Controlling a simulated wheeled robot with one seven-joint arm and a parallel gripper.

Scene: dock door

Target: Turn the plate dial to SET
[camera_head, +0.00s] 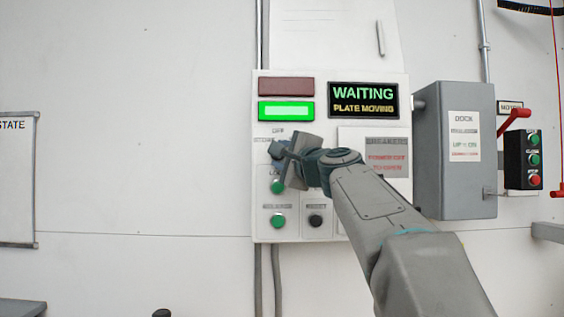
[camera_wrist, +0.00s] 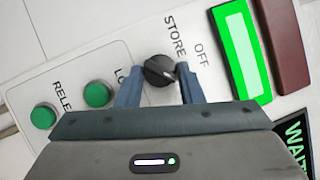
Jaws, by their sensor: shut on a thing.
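The plate dial is a round black knob (camera_wrist: 159,70) on the white control panel (camera_wrist: 75,62), seen in the wrist view. My gripper (camera_wrist: 157,76) has one finger on each side of it and is shut on it. STORE and OFF labels show beside the dial. No SET label can be read, and I cannot tell which label the dial points to. In the head view my gripper (camera_head: 284,149) is at the panel's left half and hides the dial. The display (camera_head: 363,100) reads WAITING, PLATE MOVING.
A green lamp (camera_head: 286,111) is lit below a dark red one (camera_head: 286,86). Green buttons (camera_head: 278,221) and a black button (camera_head: 316,221) sit below my gripper.

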